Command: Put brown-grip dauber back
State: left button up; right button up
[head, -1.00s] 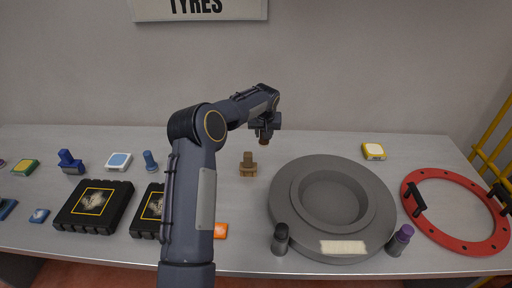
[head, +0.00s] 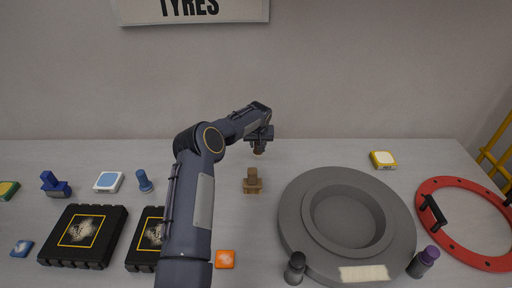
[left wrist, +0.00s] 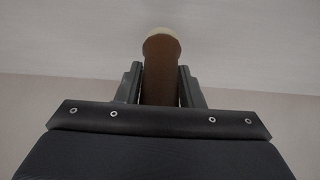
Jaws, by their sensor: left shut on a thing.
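My left gripper (head: 260,137) is above the back of the table, near the wall. It is shut on the brown-grip dauber (head: 259,150), which points down below the fingers in the head view. In the left wrist view the dauber (left wrist: 161,75) is a brown cylinder with a cream round end, held between the two dark fingers (left wrist: 161,88). Whether its lower end touches the table cannot be told. A brown stamp-like block (head: 252,182) stands on the table in front of the gripper. My right gripper is not in view.
A blue dauber (head: 144,182), a blue-topped pad (head: 108,182) and black cases (head: 112,228) are at left. An orange pad (head: 225,259) lies in front. A large grey round part (head: 296,215), a yellow pad (head: 383,160) and a red ring (head: 462,186) are at right.

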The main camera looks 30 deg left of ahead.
pick_arm(q)
jog(key=b+x, duration=0.1)
jog(key=x, duration=0.2)
jog(key=shift+s+f+b, duration=0.25)
jog(key=shift+f+b, duration=0.1)
jog(key=shift+s, duration=0.1)
jog(key=shift+c, duration=0.3)
jog(key=shift+s+d+r, duration=0.1)
jog(key=shift+d+r, duration=0.05)
jog(key=shift+r, duration=0.1)
jog(key=shift+f, duration=0.2)
jog(key=o, duration=1.1)
jog(key=shift+c, duration=0.2)
